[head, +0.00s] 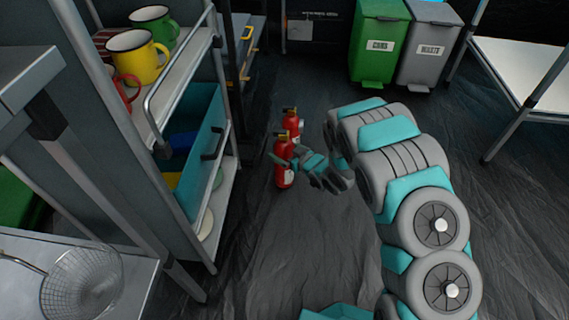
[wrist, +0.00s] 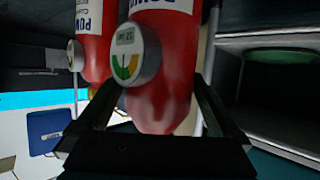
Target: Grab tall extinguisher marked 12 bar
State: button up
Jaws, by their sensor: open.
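Two red fire extinguishers stand on the dark floor in the head view, the front one (head: 284,176) nearer me and the rear one (head: 291,117) just behind it, partly hidden. My gripper (head: 288,157) is at the upper body of the front one. In the wrist view my gripper (wrist: 157,88) is open, with its fingers on either side of a red extinguisher (wrist: 165,75). Its round gauge (wrist: 128,55) has a small display that I cannot read surely. Another extinguisher (wrist: 88,40) is close at its left, with its own gauge. Contact with the fingers is unclear.
A metal shelf unit (head: 186,75) with mugs and a teal bin (head: 190,150) stands close to the left of the extinguishers. Green (head: 379,42) and grey (head: 428,48) waste bins stand at the back. A table (head: 525,70) is at right. The floor between is mostly clear.

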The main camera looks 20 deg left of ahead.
jog(key=shift+c, duration=0.4)
grip_shut()
dwell(0.4)
